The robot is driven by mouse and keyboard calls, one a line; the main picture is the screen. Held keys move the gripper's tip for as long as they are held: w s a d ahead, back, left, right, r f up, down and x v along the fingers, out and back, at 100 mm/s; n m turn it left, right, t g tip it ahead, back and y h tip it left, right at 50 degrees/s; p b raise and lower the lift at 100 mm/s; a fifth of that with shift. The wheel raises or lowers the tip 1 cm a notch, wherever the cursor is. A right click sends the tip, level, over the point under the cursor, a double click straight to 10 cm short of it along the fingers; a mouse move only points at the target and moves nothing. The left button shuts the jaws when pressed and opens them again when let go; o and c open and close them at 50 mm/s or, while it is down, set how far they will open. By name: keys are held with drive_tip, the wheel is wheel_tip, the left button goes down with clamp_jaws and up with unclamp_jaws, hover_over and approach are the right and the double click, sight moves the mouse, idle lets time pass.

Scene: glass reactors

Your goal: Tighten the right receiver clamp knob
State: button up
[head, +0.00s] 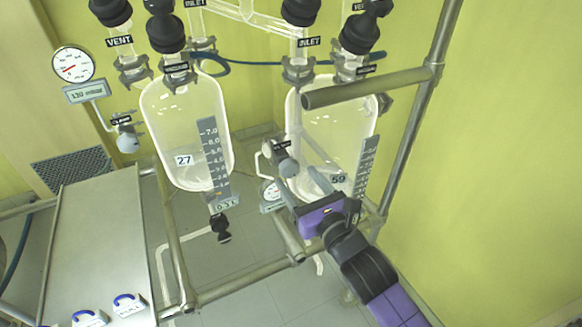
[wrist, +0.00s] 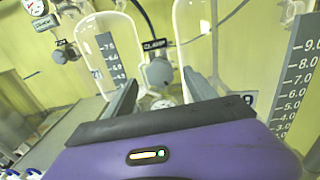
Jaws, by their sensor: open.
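The right receiver (head: 335,120) is a clear glass vessel marked 59, in the right of the metal frame. Its clamp knob (head: 287,166) is grey and rounded, on the vessel's left side under a small black label. In the wrist view the knob (wrist: 158,72) sits under a label reading CLAMP, ahead of the gap between my fingers. My gripper (head: 301,178) is open and empty, in front of the right receiver's lower part. Its fingers (wrist: 160,88) point at the knob, one to each side in the picture. I cannot tell whether either finger touches it.
The left receiver (head: 180,125), marked 27, has its own clamp knob (head: 128,142) on its left. Metal frame tubes (head: 408,140) stand close to my arm, with one crossing above my gripper. A steel bench (head: 95,240) is at the left. A gauge (head: 271,193) hangs behind the knob.

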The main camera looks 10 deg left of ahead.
sight(292, 172)
drive_tip(key=shift+p+x, duration=0.35)
drive_tip(key=shift+x, duration=1.75)
drive_tip(key=c, duration=1.4)
drive_tip(key=shift+m, duration=0.3)
